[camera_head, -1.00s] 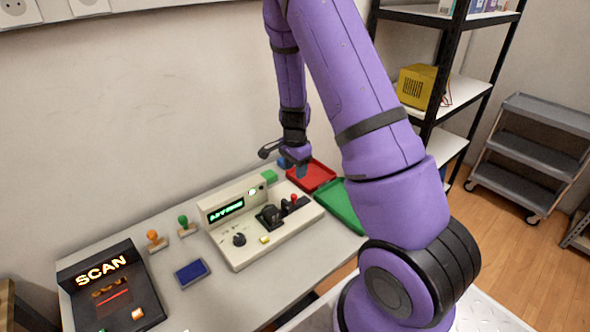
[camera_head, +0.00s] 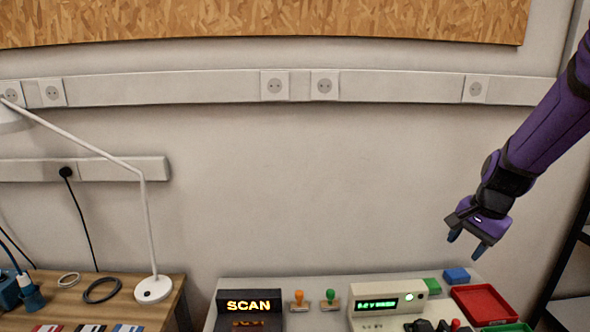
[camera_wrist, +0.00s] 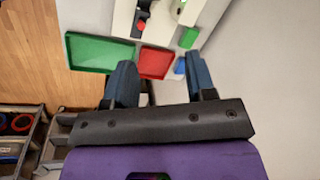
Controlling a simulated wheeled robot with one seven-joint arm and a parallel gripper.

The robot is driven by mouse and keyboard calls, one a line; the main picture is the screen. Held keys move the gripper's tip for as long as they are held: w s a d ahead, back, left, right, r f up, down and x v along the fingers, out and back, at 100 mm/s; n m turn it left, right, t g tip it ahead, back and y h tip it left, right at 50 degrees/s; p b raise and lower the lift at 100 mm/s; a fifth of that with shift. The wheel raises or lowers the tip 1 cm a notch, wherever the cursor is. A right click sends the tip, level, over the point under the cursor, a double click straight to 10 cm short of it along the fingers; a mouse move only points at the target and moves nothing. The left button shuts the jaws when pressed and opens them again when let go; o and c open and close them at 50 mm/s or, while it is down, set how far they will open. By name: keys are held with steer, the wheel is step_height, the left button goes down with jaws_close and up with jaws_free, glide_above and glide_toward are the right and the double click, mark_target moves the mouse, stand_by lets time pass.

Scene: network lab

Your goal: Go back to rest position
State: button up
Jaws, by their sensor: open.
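My gripper (camera_head: 468,246) hangs above the right end of the white bench, in front of the wall, in the head view. Its fingers are apart with nothing between them. In the wrist view, my gripper (camera_wrist: 162,82) is also open and empty. Beyond its fingers lie the red tray (camera_wrist: 157,63) and the green tray (camera_wrist: 98,54), both empty where visible. The red tray also shows in the head view (camera_head: 485,304), well below the fingers.
A beige device (camera_head: 385,303), a SCAN unit (camera_head: 249,307), two stamps and green and blue blocks (camera_head: 456,275) stand on the bench. A lamp (camera_head: 150,288) stands on a wooden table at left. Dark shelving (camera_head: 568,262) is at far right. The air before the wall is clear.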

steer(key=s+a+r+n+t, duration=0.1)
steer(key=s+a+r+n, duration=0.1)
steer(key=s+r, duration=0.3)
steer(key=s+a+r+n+t+h, duration=0.1)
steer(key=s+r+n, duration=0.4)
steer(key=s, duration=0.5)
steer(key=s+a+r+n+t, duration=0.1)
steer(key=s+a+r+n, duration=0.3)
steer(key=s+r, duration=0.3)
steer(key=shift+s, duration=0.45)
